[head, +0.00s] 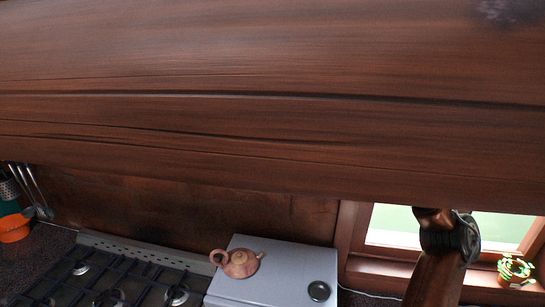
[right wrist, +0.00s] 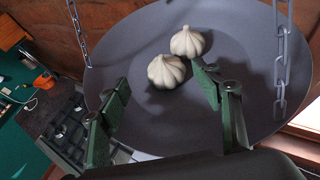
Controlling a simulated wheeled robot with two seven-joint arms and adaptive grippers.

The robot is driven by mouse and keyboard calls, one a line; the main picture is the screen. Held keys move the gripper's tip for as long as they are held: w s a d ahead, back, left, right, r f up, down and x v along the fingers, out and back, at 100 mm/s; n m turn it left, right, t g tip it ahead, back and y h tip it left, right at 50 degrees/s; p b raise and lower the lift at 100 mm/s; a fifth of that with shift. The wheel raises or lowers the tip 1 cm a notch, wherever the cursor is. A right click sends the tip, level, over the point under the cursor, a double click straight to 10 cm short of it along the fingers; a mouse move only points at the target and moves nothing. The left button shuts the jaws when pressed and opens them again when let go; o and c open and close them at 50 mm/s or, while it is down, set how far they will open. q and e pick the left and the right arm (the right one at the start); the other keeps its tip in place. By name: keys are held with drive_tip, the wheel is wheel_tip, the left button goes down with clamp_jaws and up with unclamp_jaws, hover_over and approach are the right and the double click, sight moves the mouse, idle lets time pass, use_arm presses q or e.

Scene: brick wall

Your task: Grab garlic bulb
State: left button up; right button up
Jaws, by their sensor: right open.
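Two white garlic bulbs lie side by side on a dark grey hanging pan (right wrist: 235,45) in the right wrist view. The nearer bulb (right wrist: 166,72) is left of and below the farther bulb (right wrist: 187,41). My right gripper (right wrist: 159,76) is open, with its green fingers reaching over the pan. The nearer bulb appears between the two fingers; the right finger's tip appears close to both bulbs. I cannot tell whether it touches either. The head view shows neither the bulbs nor the pan. My left gripper is not in view.
Chains (right wrist: 282,60) rise from the pan's rim on both sides. In the head view a large wooden beam (head: 270,100) fills the upper part. Below are a gas stove (head: 110,285), a teapot (head: 240,263) on a grey box (head: 280,270), and a window at right (head: 395,222).

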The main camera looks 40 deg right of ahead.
drive_tip(key=shift+p+x, duration=0.6)
drive_tip(key=shift+x, duration=1.4)
drive_tip(key=shift+s, duration=0.1)
drive_tip(key=shift+c, duration=0.2)
